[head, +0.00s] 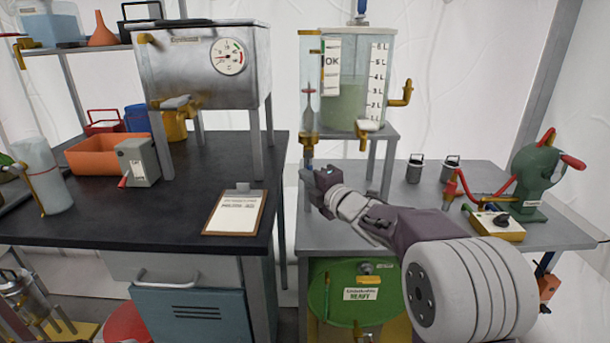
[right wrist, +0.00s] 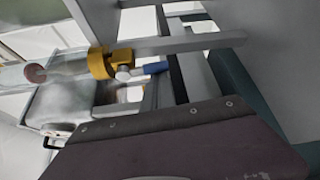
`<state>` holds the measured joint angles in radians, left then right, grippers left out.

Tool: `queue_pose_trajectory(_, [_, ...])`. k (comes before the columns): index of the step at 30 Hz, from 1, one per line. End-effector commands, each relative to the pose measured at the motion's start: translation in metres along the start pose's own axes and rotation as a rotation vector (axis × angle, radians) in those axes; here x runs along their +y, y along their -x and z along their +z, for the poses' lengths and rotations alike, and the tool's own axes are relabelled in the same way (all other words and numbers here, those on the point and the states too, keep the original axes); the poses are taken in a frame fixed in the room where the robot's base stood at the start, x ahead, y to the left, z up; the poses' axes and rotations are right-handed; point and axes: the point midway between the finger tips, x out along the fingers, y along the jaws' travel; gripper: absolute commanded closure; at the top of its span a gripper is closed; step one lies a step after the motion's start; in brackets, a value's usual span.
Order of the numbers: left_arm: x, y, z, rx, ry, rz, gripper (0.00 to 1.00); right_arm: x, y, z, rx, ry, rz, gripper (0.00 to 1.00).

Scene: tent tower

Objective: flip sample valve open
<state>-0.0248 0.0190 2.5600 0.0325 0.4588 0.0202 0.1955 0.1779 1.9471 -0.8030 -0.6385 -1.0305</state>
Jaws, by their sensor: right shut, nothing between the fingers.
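The sample valve (head: 308,143) is a brass fitting with a small blue lever, below the narrow glass tube (head: 309,95) at the left of the clear tank (head: 350,85). In the right wrist view the valve's yellow collar (right wrist: 97,62) sits on the tube, with a metal body and the blue lever (right wrist: 155,68) pointing away in line with the tube. My right gripper (head: 322,178) is shut and empty, just below and right of the valve. Contact with the lever cannot be told. My left gripper is out of view.
The tank stands on a grey stand (head: 385,133) whose legs are close to my right gripper. A black bench (head: 180,190) with a clipboard (head: 236,212) lies left. A green drum (head: 345,290) is below.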

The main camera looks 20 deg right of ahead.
Motion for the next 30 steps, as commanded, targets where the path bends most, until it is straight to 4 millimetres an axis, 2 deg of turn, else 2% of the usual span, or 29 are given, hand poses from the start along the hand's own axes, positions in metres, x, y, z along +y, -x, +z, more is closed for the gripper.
queue_pose_trajectory(8, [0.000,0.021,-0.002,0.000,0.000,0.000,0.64,0.005,0.004,0.006,-0.002,0.148,-0.087,1.00])
queue_pose_trajectory(30, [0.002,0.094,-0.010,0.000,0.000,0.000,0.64,0.017,0.019,0.033,0.000,0.755,-0.444,1.00])
